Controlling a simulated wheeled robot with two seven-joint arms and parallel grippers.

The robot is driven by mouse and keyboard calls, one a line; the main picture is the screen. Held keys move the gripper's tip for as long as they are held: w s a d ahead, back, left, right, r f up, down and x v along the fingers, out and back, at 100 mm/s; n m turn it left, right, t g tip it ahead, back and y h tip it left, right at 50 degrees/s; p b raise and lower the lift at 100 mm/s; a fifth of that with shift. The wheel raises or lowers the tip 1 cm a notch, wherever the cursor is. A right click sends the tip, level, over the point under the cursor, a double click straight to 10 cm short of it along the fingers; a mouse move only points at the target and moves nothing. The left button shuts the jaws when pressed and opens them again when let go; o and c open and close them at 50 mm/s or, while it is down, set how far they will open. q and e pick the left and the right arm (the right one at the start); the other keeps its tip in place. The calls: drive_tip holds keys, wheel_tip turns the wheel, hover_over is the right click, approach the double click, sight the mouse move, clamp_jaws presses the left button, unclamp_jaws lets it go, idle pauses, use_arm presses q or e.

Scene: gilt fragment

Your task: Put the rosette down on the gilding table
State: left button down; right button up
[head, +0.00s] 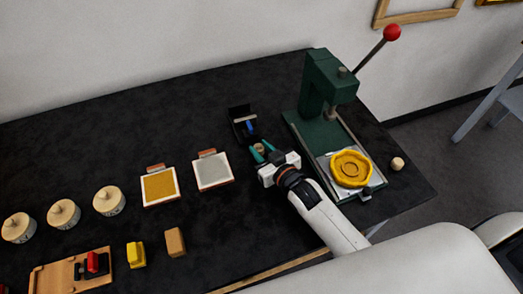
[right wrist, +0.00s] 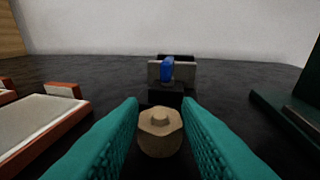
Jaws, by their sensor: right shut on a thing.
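The rosette (right wrist: 160,133) is a small round tan piece with a raised middle, held between the teal fingers of my right gripper (right wrist: 161,112) in the right wrist view. In the head view my right gripper (head: 264,153) is over the dark gilding table (head: 95,155), left of the green press, with the rosette (head: 259,148) small between its fingertips. I cannot tell whether the rosette touches the tabletop. My left gripper is not in view.
A black holder with a blue piece (head: 246,126) stands just beyond the gripper. The green press (head: 322,125) holds a yellow scalloped piece (head: 351,168). A grey pad (head: 213,172) and gold pad (head: 159,187) lie left. A small ball (head: 397,164) sits right.

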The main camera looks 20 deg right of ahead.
drive_tip(key=shift+f, duration=0.35)
drive_tip(key=shift+f, duration=0.15)
drive_tip(key=o, duration=1)
drive_tip(key=shift+c, duration=0.2)
